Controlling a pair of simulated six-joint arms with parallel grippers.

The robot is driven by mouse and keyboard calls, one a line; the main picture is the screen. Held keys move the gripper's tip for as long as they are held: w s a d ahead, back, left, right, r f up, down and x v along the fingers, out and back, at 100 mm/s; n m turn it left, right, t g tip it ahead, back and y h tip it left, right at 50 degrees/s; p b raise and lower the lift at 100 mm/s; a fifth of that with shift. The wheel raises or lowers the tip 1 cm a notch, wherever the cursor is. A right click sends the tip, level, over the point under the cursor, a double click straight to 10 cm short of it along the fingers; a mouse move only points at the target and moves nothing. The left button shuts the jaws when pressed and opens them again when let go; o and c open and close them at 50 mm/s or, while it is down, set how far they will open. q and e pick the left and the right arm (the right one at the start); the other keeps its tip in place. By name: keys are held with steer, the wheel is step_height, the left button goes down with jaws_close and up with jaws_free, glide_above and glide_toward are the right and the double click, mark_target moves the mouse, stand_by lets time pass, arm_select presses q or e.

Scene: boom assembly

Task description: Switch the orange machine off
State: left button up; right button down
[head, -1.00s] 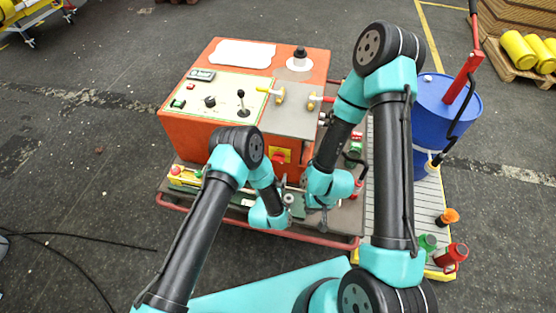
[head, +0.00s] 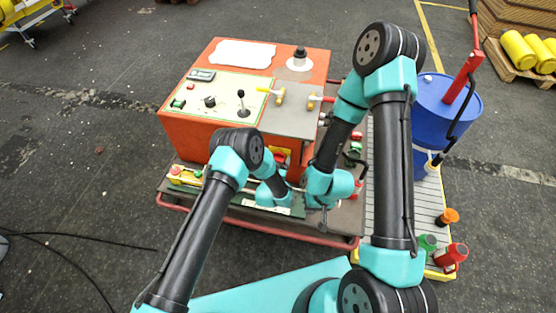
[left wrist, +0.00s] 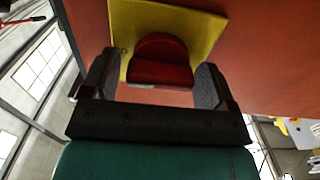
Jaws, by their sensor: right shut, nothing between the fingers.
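The orange machine (head: 188,130) stands in the middle of the head view. On its front face is a red rotary switch (head: 281,157) on a yellow plate, partly hidden behind my left arm. In the left wrist view the red switch knob (left wrist: 160,60) sits on its yellow plate (left wrist: 205,30). My left gripper (left wrist: 153,80) is open, with one finger on each side of the knob; I cannot tell whether they touch it. My right gripper (head: 322,208) is shut and empty, low in front of the machine, partly hidden by its own wrist.
The machine's top carries a black lever (head: 242,101), yellow-handled (head: 280,95) and red-handled valves. A red-and-yellow button box (head: 184,176) sits on the front ledge. A blue barrel (head: 437,125) and several small bottles (head: 450,257) stand to the right.

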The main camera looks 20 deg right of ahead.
arm_select(q)
steer(key=c, duration=0.8)
steer(key=shift+o, duration=0.2)
steer(key=shift+n, duration=0.5)
steer(key=n, duration=0.3)
steer(key=shift+a+n, duration=0.1)
steer(key=shift+n, duration=0.2)
steer(key=n, duration=0.4)
steer(key=shift+n, duration=0.3)
steer(key=n, duration=0.4)
steer(key=shift+f, duration=0.15)
steer(key=n, duration=0.4)
steer(key=shift+a+f+n, duration=0.1)
steer(key=shift+n, duration=0.3)
